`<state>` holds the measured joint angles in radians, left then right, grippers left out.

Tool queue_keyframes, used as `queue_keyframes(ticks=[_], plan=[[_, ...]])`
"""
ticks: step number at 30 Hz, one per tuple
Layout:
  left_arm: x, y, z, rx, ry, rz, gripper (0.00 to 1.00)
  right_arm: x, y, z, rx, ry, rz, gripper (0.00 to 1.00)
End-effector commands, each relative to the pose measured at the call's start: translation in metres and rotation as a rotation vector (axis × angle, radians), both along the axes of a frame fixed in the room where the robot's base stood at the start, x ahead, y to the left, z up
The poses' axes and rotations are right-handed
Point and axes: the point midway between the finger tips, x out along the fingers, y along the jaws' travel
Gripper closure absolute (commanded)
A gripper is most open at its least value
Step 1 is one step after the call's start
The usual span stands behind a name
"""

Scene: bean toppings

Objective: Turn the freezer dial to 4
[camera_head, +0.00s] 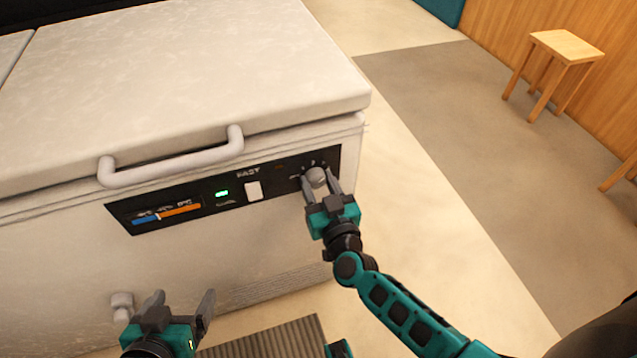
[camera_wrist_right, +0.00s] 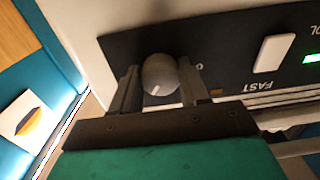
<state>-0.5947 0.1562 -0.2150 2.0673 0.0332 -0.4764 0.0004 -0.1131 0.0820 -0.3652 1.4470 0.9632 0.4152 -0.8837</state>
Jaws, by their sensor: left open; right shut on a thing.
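The freezer (camera_head: 200,60) is a white chest with a black control panel (camera_head: 225,190) on its front. The round grey dial (camera_head: 317,177) is at the panel's right end. My right gripper (camera_head: 320,188) is shut on the dial, one finger on each side. In the right wrist view the dial (camera_wrist_right: 160,75) sits between the fingers, and a pale pointer mark shows near its lower edge in that picture. The numbers around it are too small or hidden to read. My left gripper (camera_head: 185,312) is open and empty, low in front of the freezer.
The panel also has a white switch (camera_head: 254,191), a green light (camera_head: 221,194) and a blue-orange temperature strip (camera_head: 166,213). The lid handle (camera_head: 170,165) juts out above it. A wooden stool (camera_head: 566,47) stands far right.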

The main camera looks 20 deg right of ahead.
Motion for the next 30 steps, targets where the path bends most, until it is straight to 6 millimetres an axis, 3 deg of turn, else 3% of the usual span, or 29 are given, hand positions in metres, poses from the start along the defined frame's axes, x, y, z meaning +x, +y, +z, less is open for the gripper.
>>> queue_keyframes(ticks=[7,17,30], plan=[[0.0,0.0001,-0.0001,0.0,0.0,0.0,0.13,0.0002,-0.0003,0.0001,0.0,0.0,0.0,0.86],[0.0002,-0.0003,0.0021,-0.002,-0.001,0.001,0.13,0.0005,0.0,0.0008,0.055,0.001,-0.001,0.86],[0.0011,-0.0022,0.0082,-0.011,-0.001,0.007,0.13,0.0008,0.0008,0.0008,0.375,0.013,0.0,0.86]])
